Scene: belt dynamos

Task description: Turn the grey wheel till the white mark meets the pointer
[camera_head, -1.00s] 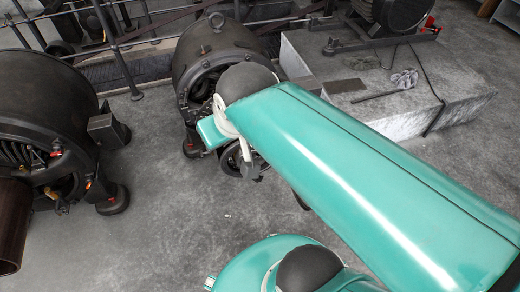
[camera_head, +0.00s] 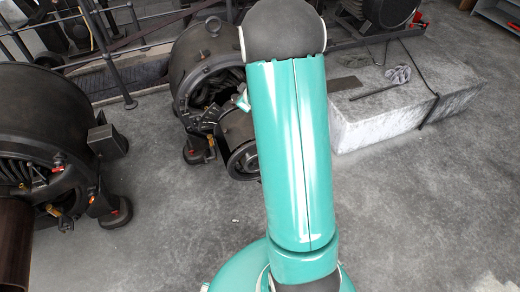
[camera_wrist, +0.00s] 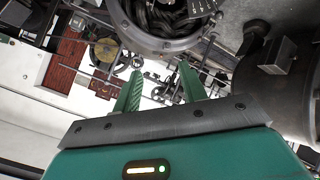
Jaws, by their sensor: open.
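In the head view, a dark dynamo (camera_head: 205,62) stands left of my arm. A dark round drum (camera_head: 238,140) sticks out from its front, partly hidden behind my arm; I cannot tell whether it is the grey wheel. I cannot make out a white mark or a pointer in either view. My gripper (camera_wrist: 158,80) shows in the wrist view with its two green fingers apart and nothing between them. In the head view my arm hides most of the gripper.
Another large dark dynamo (camera_head: 45,140) stands at the left. Railings (camera_head: 120,60) run behind. The grey floor in front is clear. The wrist view is strongly tilted.

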